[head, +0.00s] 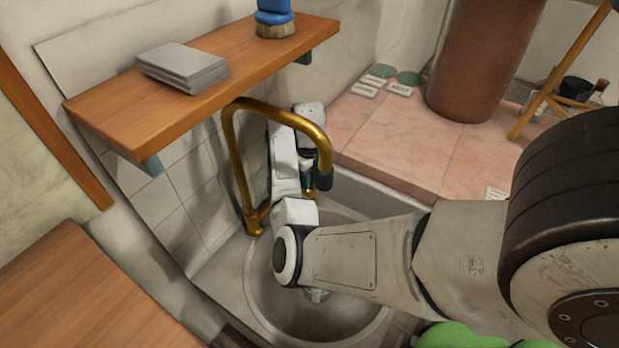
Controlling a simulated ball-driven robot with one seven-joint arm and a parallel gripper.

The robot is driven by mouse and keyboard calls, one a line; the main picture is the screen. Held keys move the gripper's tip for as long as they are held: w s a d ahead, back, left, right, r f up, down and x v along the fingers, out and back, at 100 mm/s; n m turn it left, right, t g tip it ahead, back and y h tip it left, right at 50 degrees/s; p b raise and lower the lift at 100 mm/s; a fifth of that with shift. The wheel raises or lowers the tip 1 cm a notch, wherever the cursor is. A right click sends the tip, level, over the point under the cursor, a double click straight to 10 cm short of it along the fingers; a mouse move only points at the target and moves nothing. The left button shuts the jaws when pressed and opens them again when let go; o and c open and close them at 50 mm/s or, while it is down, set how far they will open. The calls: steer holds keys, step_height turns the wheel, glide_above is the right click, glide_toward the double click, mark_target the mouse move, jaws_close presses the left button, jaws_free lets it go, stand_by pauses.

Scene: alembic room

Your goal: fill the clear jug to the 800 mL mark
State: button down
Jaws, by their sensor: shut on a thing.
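My arm reaches in from the right and bends up behind the arch. My gripper (307,172) is small and mostly hidden behind the tap, close to the spout. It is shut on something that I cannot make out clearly. A small teal and gold piece (308,184) shows just below it. I cannot identify the clear jug, its marks or any water level.
A wooden shelf (130,105) juts out above the basin on the left, with grey slabs (182,68) and a blue-handled brush (275,18). A pink tiled surface (400,140) behind holds a brown cylinder (485,55). A wooden top (75,300) lies at lower left.

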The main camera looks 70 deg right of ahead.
steer(key=shift+r, duration=0.15)
steer(key=shift+s+a+t+p, duration=0.15)
steer(key=shift+t+p, duration=0.15)
steer(key=shift+p, duration=0.35)
steer(key=shift+s+t+p, duration=0.1)
steer(key=shift+t+p, duration=0.3)
steer(key=c, duration=0.9)
jaws_free()
